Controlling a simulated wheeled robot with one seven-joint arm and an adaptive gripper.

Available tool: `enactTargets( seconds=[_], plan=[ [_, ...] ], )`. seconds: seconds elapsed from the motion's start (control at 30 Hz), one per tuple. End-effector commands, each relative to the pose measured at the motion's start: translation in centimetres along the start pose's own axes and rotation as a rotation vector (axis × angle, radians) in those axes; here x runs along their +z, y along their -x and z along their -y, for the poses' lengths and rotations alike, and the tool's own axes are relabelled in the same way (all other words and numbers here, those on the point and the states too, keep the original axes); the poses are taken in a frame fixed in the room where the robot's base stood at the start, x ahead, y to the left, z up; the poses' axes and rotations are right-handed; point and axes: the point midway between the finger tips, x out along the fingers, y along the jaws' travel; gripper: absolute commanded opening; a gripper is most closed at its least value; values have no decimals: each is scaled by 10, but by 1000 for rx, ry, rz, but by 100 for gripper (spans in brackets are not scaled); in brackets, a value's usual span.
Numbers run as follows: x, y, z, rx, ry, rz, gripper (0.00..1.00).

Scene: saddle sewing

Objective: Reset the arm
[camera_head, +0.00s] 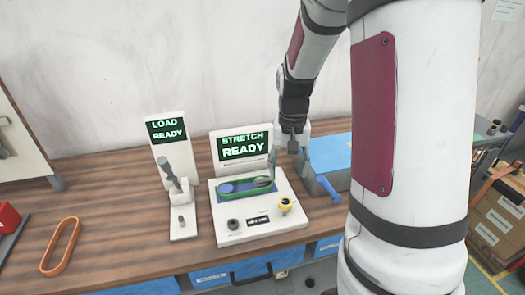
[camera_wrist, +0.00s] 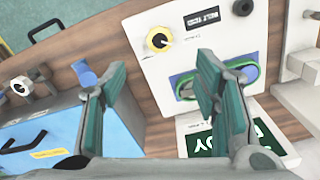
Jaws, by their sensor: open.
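My gripper (camera_head: 292,150) is above the right end of the stretch station in the head view. In the wrist view my gripper (camera_wrist: 165,85) has its two fingers spread wide apart with nothing between them. The stretch station (camera_head: 262,217) is a white panel with a screen reading "STRETCH READY". A green belt (camera_head: 240,194) lies around blue and metallic pulleys on it. In the wrist view the belt (camera_wrist: 252,78) shows partly behind one finger. My arm comes down from the top right and hides part of the bench.
The load station (camera_head: 180,222) with a grey lever and "LOAD READY" screen stands left. An orange belt (camera_head: 60,246) lies on the wooden bench (camera_head: 118,215). A blue-topped box (camera_head: 330,156) with a blue handle stands right of the stretch station.

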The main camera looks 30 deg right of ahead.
Motion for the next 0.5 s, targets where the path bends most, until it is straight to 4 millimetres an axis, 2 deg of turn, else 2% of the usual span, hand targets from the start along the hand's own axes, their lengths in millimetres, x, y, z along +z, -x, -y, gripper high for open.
enactTargets(
  seconds=[0.27, 0.37, 0.5],
  plan=[
    [2, 6, 3, -4, 10, -9, 56],
    [11, 25, 11, -15, 44, -38, 56],
    [36, 66, 28, -40, 130, -105, 56]
  ],
)
